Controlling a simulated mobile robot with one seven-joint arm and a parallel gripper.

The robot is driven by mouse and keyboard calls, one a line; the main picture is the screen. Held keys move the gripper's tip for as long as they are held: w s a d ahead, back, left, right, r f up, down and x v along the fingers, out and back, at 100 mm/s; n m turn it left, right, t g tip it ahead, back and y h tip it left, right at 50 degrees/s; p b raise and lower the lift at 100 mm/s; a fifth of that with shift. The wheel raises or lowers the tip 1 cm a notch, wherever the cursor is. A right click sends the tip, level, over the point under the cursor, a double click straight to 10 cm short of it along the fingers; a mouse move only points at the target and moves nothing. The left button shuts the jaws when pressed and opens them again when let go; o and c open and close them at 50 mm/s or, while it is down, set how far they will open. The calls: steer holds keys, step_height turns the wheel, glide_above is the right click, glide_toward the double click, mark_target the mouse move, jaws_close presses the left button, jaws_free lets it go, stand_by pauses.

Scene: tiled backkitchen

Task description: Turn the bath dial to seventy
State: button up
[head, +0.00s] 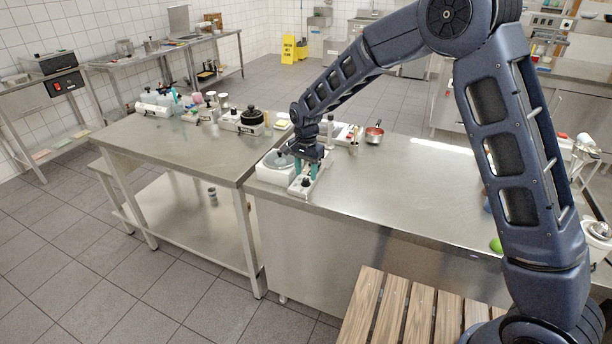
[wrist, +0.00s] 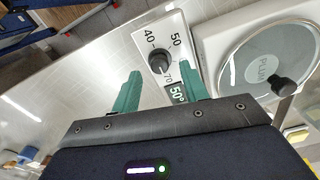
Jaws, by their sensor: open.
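The bath dial is a small dark knob (wrist: 160,63) on a white panel (wrist: 150,39) printed with 40, 50 and 70. The white bath (wrist: 209,44), with a round lid (wrist: 265,62) marked PLUM, stands right beside the panel. My gripper (wrist: 160,82) is open, its two green fingers apart, with the knob ahead of the gap and not gripped. In the head view my gripper (head: 307,172) points down over the panel (head: 304,188), beside the bath (head: 268,174).
The bath stands at the left end of a steel counter (head: 420,185). A red pan (head: 374,134) and small items lie behind my gripper. Another steel table (head: 165,140) on the left holds bottles and a black-topped pot (head: 252,116). The counter's middle is clear.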

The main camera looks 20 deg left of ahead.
mark_target(307, 179)
step_height(307, 179, up, 9)
steer(key=shift+f, duration=0.2)
stand_by(0.4)
steer(key=w+d+r+t, duration=0.15)
steer(key=d+r, duration=0.35)
steer(key=d, duration=0.6)
steer(key=w+d+r+y, duration=0.1)
steer(key=w+d+r, duration=0.35)
steer(key=d, duration=0.75)
steer(key=w+d+r, duration=0.1)
steer(key=d+r, duration=0.5)
steer(key=d, duration=0.5)
steer(key=s+d+r+t, duration=0.1)
steer(key=s+d, duration=0.1)
steer(key=d, duration=0.4)
steer(key=s+d+r+n, duration=0.1)
steer(key=s+d, duration=0.2)
steer(key=d, duration=0.2)
steer(key=s+d+r+t, duration=0.1)
steer(key=s+d, duration=0.1)
steer(key=d, duration=0.4)
steer(key=s+d+f+n+t+h, duration=0.1)
steer(key=s+d+f, duration=0.2)
steer(key=s+d, duration=0.7)
steer(key=shift+s+d, duration=0.4)
steer(key=shift+s, duration=0.35)
